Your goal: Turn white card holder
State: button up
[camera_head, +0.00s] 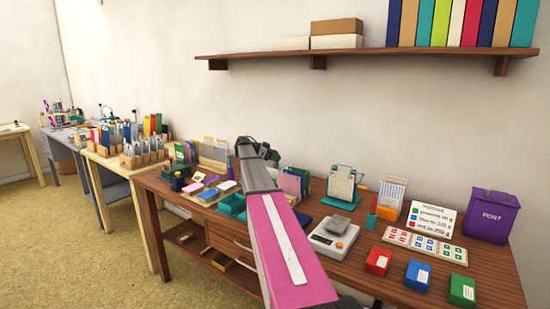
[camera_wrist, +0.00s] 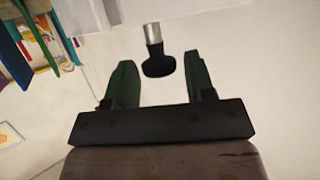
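The white card holder (camera_head: 341,187) stands on the brown desk in the head view, with a stack of pale cards in a frame on a blue-green base. My gripper (camera_head: 269,153) is up and left of it in the head view, small and partly hidden by my arm. In the wrist view my gripper (camera_wrist: 158,80) is open, its two dark green fingers apart. A black knob on a silver shaft (camera_wrist: 158,65) shows in the gap between the fingertips. I cannot tell whether it is between them or beyond, nor what it belongs to.
Right of the card holder stand an orange box (camera_head: 390,194), a purple post box (camera_head: 487,216) and a sign (camera_head: 432,218). A white scale (camera_head: 333,236) and red, blue and green boxes (camera_head: 417,275) are in front. A wall shelf (camera_head: 370,54) hangs above.

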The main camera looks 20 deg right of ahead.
grip_shut()
jog(key=shift+s+n+t, duration=0.15)
jog(key=shift+n+t, duration=0.15)
